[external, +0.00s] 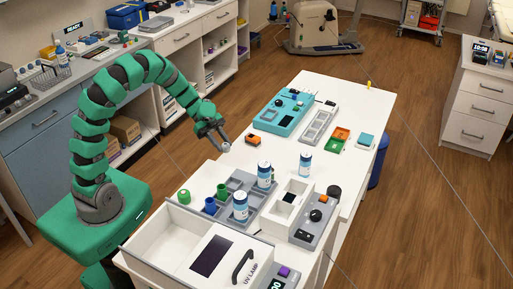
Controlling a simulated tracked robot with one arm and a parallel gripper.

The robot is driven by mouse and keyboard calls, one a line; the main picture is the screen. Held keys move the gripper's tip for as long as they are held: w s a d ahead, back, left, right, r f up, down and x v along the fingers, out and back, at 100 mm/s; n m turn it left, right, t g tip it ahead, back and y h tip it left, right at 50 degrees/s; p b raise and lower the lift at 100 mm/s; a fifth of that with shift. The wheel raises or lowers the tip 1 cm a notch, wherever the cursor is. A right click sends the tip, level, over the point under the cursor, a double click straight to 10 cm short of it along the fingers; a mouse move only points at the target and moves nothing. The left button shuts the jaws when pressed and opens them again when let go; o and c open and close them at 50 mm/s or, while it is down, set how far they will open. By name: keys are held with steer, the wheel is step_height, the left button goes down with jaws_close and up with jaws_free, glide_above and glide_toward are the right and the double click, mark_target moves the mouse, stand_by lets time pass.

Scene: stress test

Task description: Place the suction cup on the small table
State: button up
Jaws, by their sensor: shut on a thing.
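My gripper (219,141) is at the end of my green arm, over the left edge of the long white table (345,112). It is shut on a small pale grey piece (226,147), which looks like the suction cup. The fingers partly hide it, and its exact shape is too small to tell. I cannot tell whether the piece is above the table edge or just beside it. A white drawer cabinet (477,115) with a small top stands at the far right; I cannot tell which piece of furniture is the small table.
An orange block (253,140) and a teal case (284,112) lie near my gripper. A grey tray (262,208) holds bottles and cups. Another bottle (305,165) stands right of it. A white UV lamp box (205,250) is at the front. Some tabletop between these is bare.

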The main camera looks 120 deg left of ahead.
steer(key=s+d+r+m+h+p, duration=0.1)
steer(key=s+d, duration=0.3)
steer(key=d, duration=0.3)
steer(key=s+d+r+m+g+h+p, duration=0.1)
steer(key=s+d+r, duration=0.15)
steer(key=d, duration=0.45)
steer(key=s+d+m+p, duration=0.1)
steer(key=s+d+p, duration=0.1)
steer(key=s+d, duration=0.3)
steer(key=w+a, duration=0.3)
steer(key=w, duration=0.1)
steer(key=w+a+f+b, duration=0.1)
steer(key=w+a, duration=0.2)
steer(key=w, duration=0.1)
steer(key=w+a+b, duration=0.1)
steer(key=w+a, duration=0.2)
steer(key=w, duration=0.2)
steer(key=shift+f, duration=0.15)
steer(key=shift+f+b, duration=0.8)
steer(key=shift+f, duration=1)
steer(key=shift+r, duration=0.1)
steer(key=o, duration=0.9)
steer(key=shift+o, duration=0.2)
